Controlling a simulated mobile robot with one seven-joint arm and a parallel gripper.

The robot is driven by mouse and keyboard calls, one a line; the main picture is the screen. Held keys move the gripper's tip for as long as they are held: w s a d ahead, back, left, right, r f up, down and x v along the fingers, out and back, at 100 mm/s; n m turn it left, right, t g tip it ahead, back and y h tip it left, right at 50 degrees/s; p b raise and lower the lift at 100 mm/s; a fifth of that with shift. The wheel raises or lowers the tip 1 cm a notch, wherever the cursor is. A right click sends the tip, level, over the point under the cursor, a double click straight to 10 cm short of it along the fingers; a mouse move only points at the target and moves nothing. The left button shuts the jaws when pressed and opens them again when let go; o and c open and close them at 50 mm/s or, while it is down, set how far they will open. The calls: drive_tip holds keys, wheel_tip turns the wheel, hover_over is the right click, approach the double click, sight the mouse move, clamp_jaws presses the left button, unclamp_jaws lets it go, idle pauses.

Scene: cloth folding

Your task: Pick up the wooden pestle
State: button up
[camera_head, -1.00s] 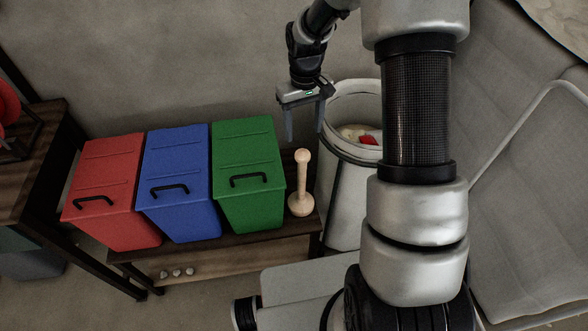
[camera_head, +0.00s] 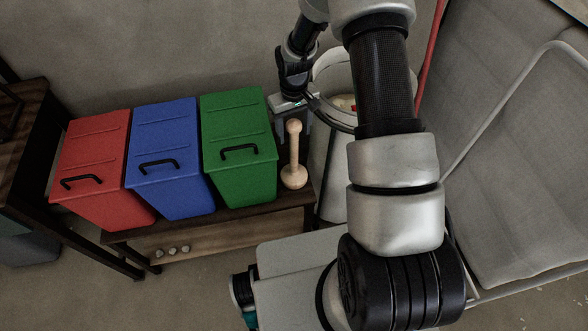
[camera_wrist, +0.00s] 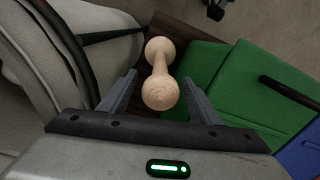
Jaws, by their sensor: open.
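The wooden pestle (camera_head: 294,158) stands upright on the right end of a dark wooden shelf (camera_head: 240,222), just right of the green bin. It is pale, with a knob at the top and a wider base. My gripper (camera_head: 292,128) is open, with its fingers pointing down around or just behind the pestle's top. In the wrist view the pestle (camera_wrist: 160,75) shows between the two spread fingers of my gripper (camera_wrist: 158,92), its near knob close to them. No contact with either finger is visible.
A green bin (camera_head: 238,150), a blue bin (camera_head: 167,160) and a red bin (camera_head: 95,165) stand left of the pestle. A pale round basket (camera_head: 330,170) stands close on its right. A grey seat (camera_head: 520,160) is at far right.

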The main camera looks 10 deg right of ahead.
sight(294, 139)
wheel_tip(294, 139, down, 4)
drive_tip(key=shift+r, duration=0.1)
drive_tip(key=c, duration=1.1)
